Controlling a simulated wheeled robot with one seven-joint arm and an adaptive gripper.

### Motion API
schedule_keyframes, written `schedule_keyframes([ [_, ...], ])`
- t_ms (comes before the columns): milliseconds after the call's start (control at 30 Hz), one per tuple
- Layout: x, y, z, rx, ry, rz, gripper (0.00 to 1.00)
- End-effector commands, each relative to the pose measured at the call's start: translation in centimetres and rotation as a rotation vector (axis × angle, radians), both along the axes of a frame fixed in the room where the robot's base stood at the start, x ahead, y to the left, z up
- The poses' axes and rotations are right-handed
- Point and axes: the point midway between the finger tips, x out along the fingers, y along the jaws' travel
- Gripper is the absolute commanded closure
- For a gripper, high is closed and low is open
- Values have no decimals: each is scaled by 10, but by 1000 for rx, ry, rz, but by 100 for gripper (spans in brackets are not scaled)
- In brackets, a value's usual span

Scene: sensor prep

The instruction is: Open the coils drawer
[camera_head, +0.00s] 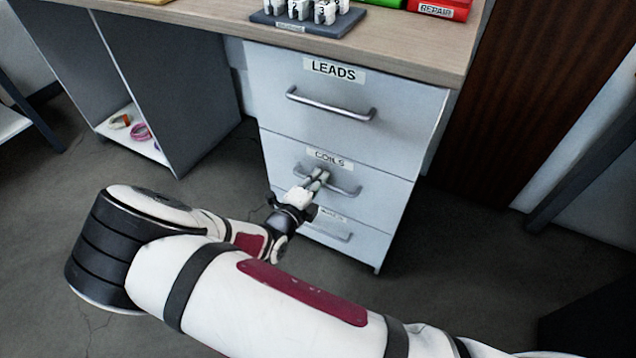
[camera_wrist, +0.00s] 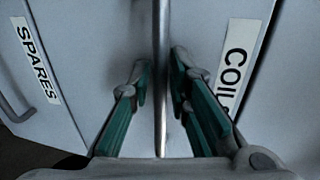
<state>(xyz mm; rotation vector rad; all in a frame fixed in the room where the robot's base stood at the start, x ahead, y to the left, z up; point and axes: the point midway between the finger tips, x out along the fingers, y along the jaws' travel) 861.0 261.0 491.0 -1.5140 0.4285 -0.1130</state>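The coils drawer (camera_head: 290,160) is the middle drawer of a light grey cabinet. Its face looks flush with the drawers above and below, so it appears closed. Its metal bar handle (camera_head: 345,189) is partly hidden by my gripper (camera_head: 321,177). In the wrist view the handle (camera_wrist: 161,60) runs upright between the two green-padded fingers of my gripper (camera_wrist: 160,85). One finger is on each side of the bar, with narrow gaps showing. The gripper looks open around the handle. The coils label (camera_wrist: 236,65) is right of the fingers.
The leads drawer (camera_head: 335,105) is above and the spares drawer (camera_head: 330,232) below, both closed. The wooden desktop (camera_head: 405,45) overhangs above, holding a dark rack (camera_head: 305,25) and a red repair bin (camera_head: 440,10). Floor in front of the cabinet is clear apart from my arm.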

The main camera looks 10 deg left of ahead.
Motion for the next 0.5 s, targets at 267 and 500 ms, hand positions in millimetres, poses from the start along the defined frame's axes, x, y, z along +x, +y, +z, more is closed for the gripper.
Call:
schedule_keyframes([
  [267, 0, 0, 0, 0, 0, 0, 100],
  [500, 0, 0, 0, 0, 0, 0, 100],
])
